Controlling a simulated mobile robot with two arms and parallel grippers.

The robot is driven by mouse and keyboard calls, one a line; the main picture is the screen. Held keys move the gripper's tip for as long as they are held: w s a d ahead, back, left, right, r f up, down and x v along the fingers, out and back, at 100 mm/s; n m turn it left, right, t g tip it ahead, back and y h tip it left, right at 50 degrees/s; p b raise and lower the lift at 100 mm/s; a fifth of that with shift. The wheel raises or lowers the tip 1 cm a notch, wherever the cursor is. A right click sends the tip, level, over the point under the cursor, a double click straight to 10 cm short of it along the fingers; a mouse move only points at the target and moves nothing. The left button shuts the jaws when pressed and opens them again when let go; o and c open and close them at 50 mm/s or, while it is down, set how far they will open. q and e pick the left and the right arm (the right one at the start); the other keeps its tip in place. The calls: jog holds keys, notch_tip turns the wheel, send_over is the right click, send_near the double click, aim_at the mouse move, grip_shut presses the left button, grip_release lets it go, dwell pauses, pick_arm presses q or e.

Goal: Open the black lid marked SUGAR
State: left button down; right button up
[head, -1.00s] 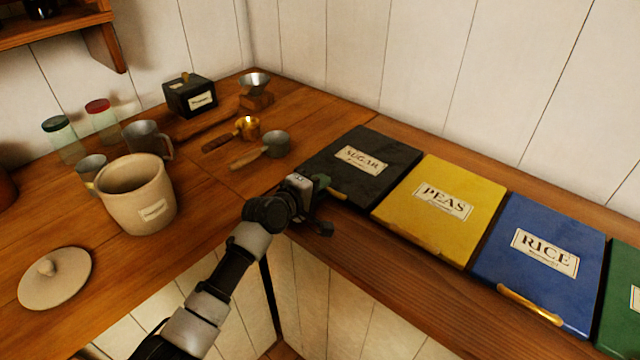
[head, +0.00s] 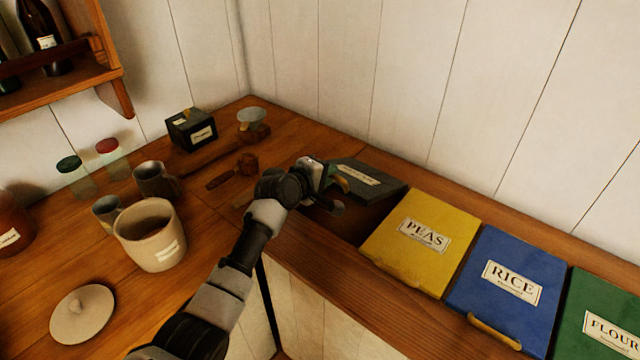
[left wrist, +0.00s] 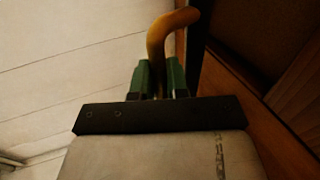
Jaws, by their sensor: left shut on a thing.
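The black SUGAR lid (head: 388,189) is tilted up at its front edge, with its pale label (head: 358,174) seen at a flat slant. A dark gap shows below the lid. My left gripper (head: 337,179) is at the raised front edge, shut on the lid's handle. In the left wrist view the curved, brass-coloured handle (left wrist: 170,32) rises from between the green finger pads of the gripper (left wrist: 159,78). The lid's hinge side is at the back. My right gripper is not in view.
The yellow PEAS lid (head: 410,254), blue RICE lid (head: 500,310) and green FLOUR lid (head: 590,290) lie shut to the right. A beige crock (head: 140,230), its loose lid (head: 82,314) and a black box (head: 185,138) stand left. A wall rises behind.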

pick_arm(q)
jog(key=shift+w+d+r+p, duration=0.15)
jog(key=shift+w+d+r, duration=0.25)
jog(key=shift+r, duration=0.3)
jog(key=shift+w+d+r+p, duration=0.2)
jog(key=shift+w+r, duration=0.25)
jog(key=shift+r, duration=0.25)
jog(key=shift+w+d+r+p, duration=0.1)
jog(key=shift+w+d+r, duration=0.3)
jog(key=shift+r, duration=0.3)
jog(key=shift+a, duration=0.1)
jog(key=c, duration=1.1)
grip_release()
jog(key=shift+c, duration=0.2)
jog(key=shift+f, duration=0.1)
jog(key=b+v, duration=0.1)
jog(key=v, duration=0.9)
jog(key=shift+s+a, duration=0.2)
jog(key=shift+s, duration=0.1)
